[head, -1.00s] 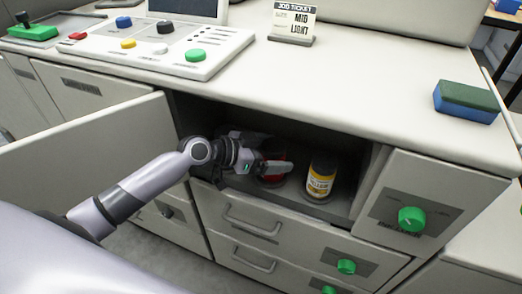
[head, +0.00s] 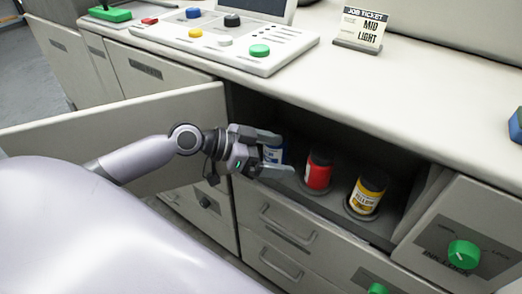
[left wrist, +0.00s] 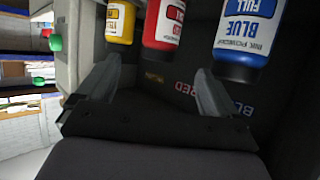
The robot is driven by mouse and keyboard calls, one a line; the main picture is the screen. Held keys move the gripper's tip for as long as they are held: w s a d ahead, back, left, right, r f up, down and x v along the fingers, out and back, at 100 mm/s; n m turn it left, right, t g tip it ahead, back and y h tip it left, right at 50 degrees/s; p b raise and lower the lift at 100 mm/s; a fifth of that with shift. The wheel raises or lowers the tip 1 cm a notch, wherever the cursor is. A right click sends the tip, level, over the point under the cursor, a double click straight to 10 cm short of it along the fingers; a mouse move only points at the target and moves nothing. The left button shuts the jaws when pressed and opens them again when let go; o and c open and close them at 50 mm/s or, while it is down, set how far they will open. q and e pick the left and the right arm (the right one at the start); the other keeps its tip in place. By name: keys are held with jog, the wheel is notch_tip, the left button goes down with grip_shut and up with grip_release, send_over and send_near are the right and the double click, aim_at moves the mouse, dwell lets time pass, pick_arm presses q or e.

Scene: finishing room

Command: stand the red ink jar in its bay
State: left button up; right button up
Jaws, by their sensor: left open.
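The red ink jar (head: 318,172) stands upright inside the open cabinet compartment, between the blue jar (head: 272,155) and the yellow jar (head: 368,193). My left gripper (head: 284,155) is open and empty at the compartment's mouth, left of the red jar and in front of the blue jar, partly covering the blue one. In the left wrist view the red jar (left wrist: 163,22) shows beyond the open fingers, apart from them, beside the yellow jar (left wrist: 120,20) and the blue jar (left wrist: 245,35). Bay lettering, including RED (left wrist: 188,86), shows behind. My right gripper is not in view.
The open cabinet door (head: 130,125) stands left of the compartment, beside my left arm. The counter overhangs above, with a control panel (head: 215,40) and a job ticket (head: 360,28) on it. Drawers (head: 285,225) lie below, and a green knob (head: 463,253) is at right.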

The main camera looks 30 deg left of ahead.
pick_arm(q)
jog(key=s+d+f+n+y, duration=0.1)
jog(key=s+f+n+y, duration=0.2)
jog(key=s+f, duration=0.5)
jog(key=s+d+f+n+t+y, duration=0.1)
jog(key=s+d+f+n+y, duration=0.1)
jog(key=s+f, duration=0.6)
notch_tip(320, 180, down, 6)
jog(key=shift+s+d+r+n+y, duration=0.25)
jog(key=shift+s+n+y, duration=0.15)
jog(key=shift+n+y, duration=0.65)
notch_tip(320, 180, up, 3)
jog(key=p, duration=0.3)
